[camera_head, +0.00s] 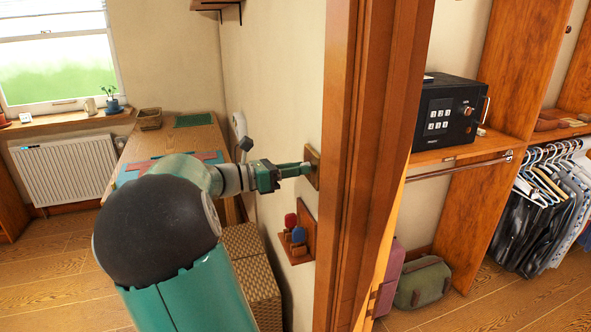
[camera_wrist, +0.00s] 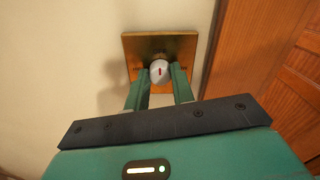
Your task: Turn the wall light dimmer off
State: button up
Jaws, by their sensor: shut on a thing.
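The wall light dimmer has a square brass-coloured plate (camera_head: 313,166) on the cream wall beside the wooden door frame. In the wrist view the plate (camera_wrist: 182,43) surrounds a pale round knob (camera_wrist: 159,71) with a red mark that looks close to vertical. My gripper (camera_head: 304,169) reaches the plate from the left. In the wrist view its two green fingers (camera_wrist: 161,79) stand on either side of the knob and are shut on it. The knob is hidden by the fingers in the head view.
A small wooden wall rack (camera_head: 303,245) with red and blue brushes hangs below the dimmer. The wooden door frame (camera_head: 362,150) stands close on the right. A table (camera_head: 185,140) and a woven box (camera_head: 247,262) stand along the wall. A black safe (camera_head: 446,110) sits on a shelf beyond.

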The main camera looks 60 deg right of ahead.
jog(key=o, duration=1)
jog(key=shift+w+a, duration=0.1)
jog(key=v, duration=1.3)
jog(key=shift+w+a, duration=0.2)
jog(key=shift+a, duration=0.05)
jog(key=s+a+f+m+t+y, duration=0.1)
jog(key=a+f+m+t+y, duration=0.15)
jog(key=a+f+t, duration=0.35)
jog(key=s+a+f+m+t+y, duration=0.15)
jog(key=a+t+y, duration=0.25)
jog(key=a, duration=0.5)
jog(key=s+a+m+t+y, duration=0.1)
jog(key=a+m+t+y, duration=0.1)
jog(key=a, duration=0.6)
jog(key=s+a+f+m+t+y, duration=0.1)
jog(key=a+m+t+y, duration=0.1)
jog(key=a, duration=0.6)
jog(key=s+a+m+t+y, duration=0.1)
jog(key=a+m+t+y, duration=0.1)
jog(key=a, duration=0.6)
jog(key=shift+s+f+m+t, duration=0.15)
jog(key=shift+m+t, duration=0.2)
jog(key=shift+t, duration=0.25)
jog(key=shift+s+f+m+t, duration=0.15)
jog(key=shift+m+t, duration=0.2)
jog(key=shift+t, duration=0.25)
